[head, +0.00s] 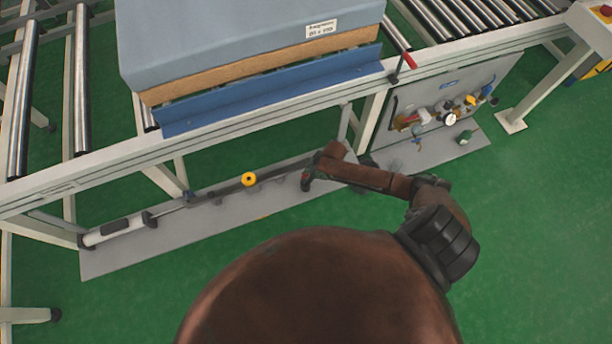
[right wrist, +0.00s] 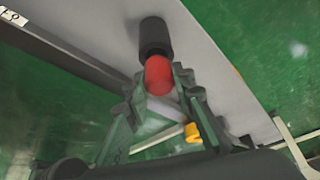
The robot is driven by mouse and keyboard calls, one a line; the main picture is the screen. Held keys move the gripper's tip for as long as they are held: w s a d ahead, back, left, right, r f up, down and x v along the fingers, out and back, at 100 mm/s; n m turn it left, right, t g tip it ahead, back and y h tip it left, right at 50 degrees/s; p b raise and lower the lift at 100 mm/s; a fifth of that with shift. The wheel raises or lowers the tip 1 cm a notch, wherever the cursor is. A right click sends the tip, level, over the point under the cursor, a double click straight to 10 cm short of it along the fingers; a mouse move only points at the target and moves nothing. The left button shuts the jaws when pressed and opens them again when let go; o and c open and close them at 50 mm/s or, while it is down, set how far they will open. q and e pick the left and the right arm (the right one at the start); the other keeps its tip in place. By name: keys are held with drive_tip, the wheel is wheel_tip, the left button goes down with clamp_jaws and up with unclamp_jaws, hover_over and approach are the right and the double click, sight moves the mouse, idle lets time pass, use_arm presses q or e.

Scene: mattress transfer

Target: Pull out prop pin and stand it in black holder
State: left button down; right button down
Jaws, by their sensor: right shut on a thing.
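My right gripper (head: 306,184) reaches down to the grey lower shelf under the conveyor, and its own arm partly covers it. In the right wrist view my right gripper (right wrist: 161,82) is shut on a red rounded knob, which I take as the head of the prop pin (right wrist: 159,74). A black cylinder, seemingly the black holder (right wrist: 155,38), lies directly beyond the knob against the grey shelf. The two look close or touching; I cannot tell whether the pin is inside the cylinder. The pin's shaft is hidden. My left gripper is in neither view.
The grey shelf (head: 180,232) carries a rod with a yellow knob (head: 248,179) and a white cylinder (head: 115,230). A blue-grey mattress (head: 230,40) lies above. Gauges and valves (head: 450,112) are at right. A red-tipped lever (head: 409,61) stands at the conveyor edge.

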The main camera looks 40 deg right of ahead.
drive_tip(key=shift+f, duration=0.15)
drive_tip(key=c, duration=1.6)
unclamp_jaws()
drive_tip(key=v, duration=1.2)
